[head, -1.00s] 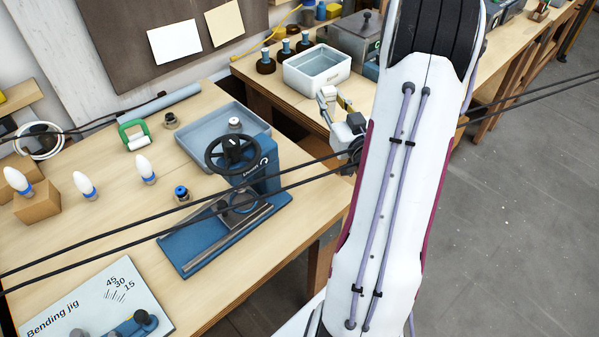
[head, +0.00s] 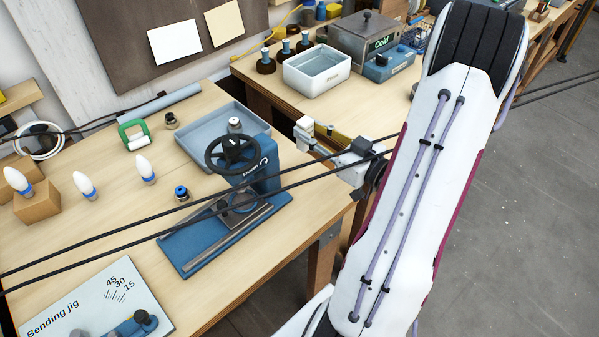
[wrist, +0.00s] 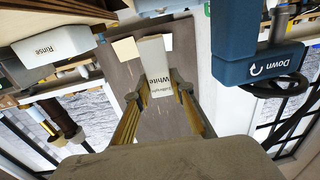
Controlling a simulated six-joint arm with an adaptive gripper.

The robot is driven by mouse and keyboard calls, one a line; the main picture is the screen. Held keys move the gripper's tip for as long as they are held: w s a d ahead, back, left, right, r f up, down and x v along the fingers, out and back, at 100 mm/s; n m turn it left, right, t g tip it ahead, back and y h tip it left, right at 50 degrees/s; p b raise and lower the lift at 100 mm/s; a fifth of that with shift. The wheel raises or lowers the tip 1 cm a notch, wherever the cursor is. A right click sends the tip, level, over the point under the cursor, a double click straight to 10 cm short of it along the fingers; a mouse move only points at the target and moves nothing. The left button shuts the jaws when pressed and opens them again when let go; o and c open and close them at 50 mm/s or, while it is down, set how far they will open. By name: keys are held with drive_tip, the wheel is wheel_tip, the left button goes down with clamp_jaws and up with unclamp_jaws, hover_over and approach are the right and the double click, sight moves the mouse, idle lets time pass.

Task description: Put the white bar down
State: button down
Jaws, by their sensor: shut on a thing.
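The white bar (wrist: 154,62), a block with "White" printed on its face, is held between the fingertips of my gripper (wrist: 155,86) in the wrist view. My gripper is shut on it. In the head view the pale end of the bar (head: 303,128) shows at the tip of my gripper, right of the blue press (head: 262,170) and in front of the white rinse tray. The bar appears to be in the air; its height above the benches cannot be told.
The blue press with its black handwheel (head: 232,153) stands close by on the front bench. A white water tray (head: 316,72) and a box with a "Cold" display (head: 365,42) stand on the back bench. Two black cables cross the head view. Upright white bulbs (head: 146,169) stand at left.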

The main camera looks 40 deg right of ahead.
drive_tip(key=shift+a+r+n+y, duration=0.3)
drive_tip(key=shift+a+r+y, duration=0.2)
drive_tip(key=shift+a+r, duration=0.5)
drive_tip(key=shift+r, duration=0.15)
drive_tip(key=shift+f, duration=0.15)
drive_tip(key=shift+f, duration=2.75)
drive_tip(key=shift+f, duration=0.15)
drive_tip(key=shift+f, duration=1.75)
drive_tip(key=shift+f, duration=0.15)
drive_tip(key=c, duration=1.7)
unclamp_jaws()
